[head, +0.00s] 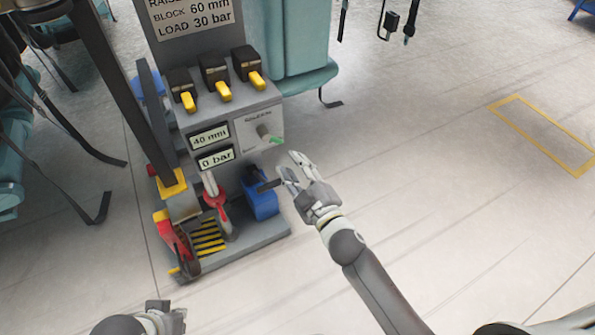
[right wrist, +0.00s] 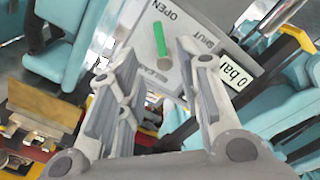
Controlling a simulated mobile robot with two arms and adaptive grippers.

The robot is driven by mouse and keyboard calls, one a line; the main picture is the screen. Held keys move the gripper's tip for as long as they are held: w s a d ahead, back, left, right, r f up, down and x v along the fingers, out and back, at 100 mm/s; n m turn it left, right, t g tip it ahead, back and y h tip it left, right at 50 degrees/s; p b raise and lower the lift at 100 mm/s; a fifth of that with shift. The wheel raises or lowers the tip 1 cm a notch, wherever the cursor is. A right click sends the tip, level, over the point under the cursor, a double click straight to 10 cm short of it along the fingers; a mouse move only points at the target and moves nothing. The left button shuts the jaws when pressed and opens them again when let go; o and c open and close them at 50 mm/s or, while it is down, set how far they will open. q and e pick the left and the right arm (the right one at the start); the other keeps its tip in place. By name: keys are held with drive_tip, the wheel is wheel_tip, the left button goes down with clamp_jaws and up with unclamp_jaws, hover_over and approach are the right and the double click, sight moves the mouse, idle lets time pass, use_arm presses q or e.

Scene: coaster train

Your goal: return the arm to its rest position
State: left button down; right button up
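My right gripper (head: 290,167) is in front of the right side of a grey control stand (head: 258,108), over open floor. Its two fingers are apart with nothing between them; the right wrist view also shows this gripper (right wrist: 160,60) open. Beyond the fingers in that view is a green valve lever (right wrist: 160,39) on a panel marked OPEN and SHUT, apart from the fingers. The same lever (head: 274,140) shows in the head view. My left gripper (head: 167,316) is partly in view at the bottom edge; its fingers are unclear.
The stand has several yellow-tipped levers (head: 223,91) and displays reading 40 mm (head: 209,137) and 0 bar (head: 216,157). A blue block (head: 262,199) and a red-handled part (head: 215,196) are at its base. Teal seats (head: 302,45) stand behind. Floor at right is clear.

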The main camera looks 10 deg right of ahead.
drive_tip(key=shift+v, duration=0.8)
